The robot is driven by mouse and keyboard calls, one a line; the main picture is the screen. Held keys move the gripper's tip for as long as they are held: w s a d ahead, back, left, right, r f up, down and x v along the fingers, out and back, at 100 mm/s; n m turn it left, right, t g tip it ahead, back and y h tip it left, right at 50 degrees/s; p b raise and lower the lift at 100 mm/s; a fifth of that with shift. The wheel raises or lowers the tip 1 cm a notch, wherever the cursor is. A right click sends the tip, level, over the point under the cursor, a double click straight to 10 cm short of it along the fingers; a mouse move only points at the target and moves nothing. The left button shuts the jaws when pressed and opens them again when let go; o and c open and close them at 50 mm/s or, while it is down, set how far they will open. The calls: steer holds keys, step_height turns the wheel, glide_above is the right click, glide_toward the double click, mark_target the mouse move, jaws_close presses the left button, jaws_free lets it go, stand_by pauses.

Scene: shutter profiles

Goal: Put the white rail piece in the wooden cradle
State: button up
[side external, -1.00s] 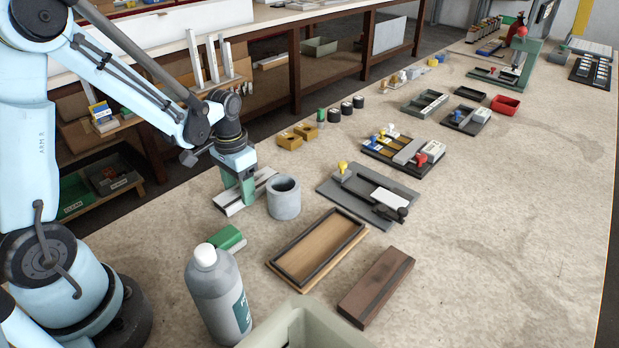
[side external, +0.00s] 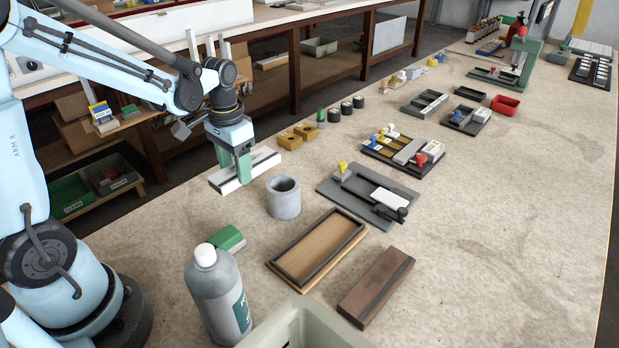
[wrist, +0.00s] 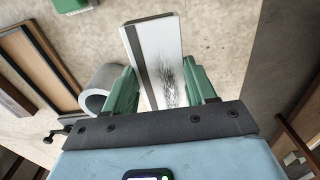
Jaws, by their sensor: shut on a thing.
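The white rail piece (side external: 262,164) is long and flat with a dark stripe along it. My gripper (side external: 236,172) is shut on it near its middle, its green fingers on either side. The rail also shows between the fingers in the wrist view (wrist: 156,55), with dark scuff-like marks on its near part. It seems to be slightly above the bench. A shallow wooden tray with a dark raised rim, which looks like the cradle (side external: 318,248), lies empty at front centre, apart from the rail. It shows partly at the left of the wrist view (wrist: 18,58).
A grey cylindrical pot (side external: 283,200) stands close to the rail, on the tray's side. A green block (side external: 229,238), a grey bottle (side external: 218,300) and a dark brown block (side external: 376,287) surround the tray.

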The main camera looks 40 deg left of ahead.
step_height(320, 180, up, 3)
steer(key=shift+r, duration=0.15)
steer(key=shift+d+r, duration=0.15)
steer(key=shift+r, duration=0.25)
steer(key=s+d+r, duration=0.1)
steer(key=d+r, duration=0.7)
steer(key=s+d+f, duration=0.2)
steer(key=s+d, duration=0.3)
steer(key=d, duration=0.5)
steer(key=s+d+f, duration=0.3)
steer(key=s+d, duration=0.1)
steer(key=d, duration=0.6)
glide_above(311, 253)
step_height(311, 253, down, 6)
steer(key=shift+f, duration=2.25)
steer(key=shift+f, duration=0.6)
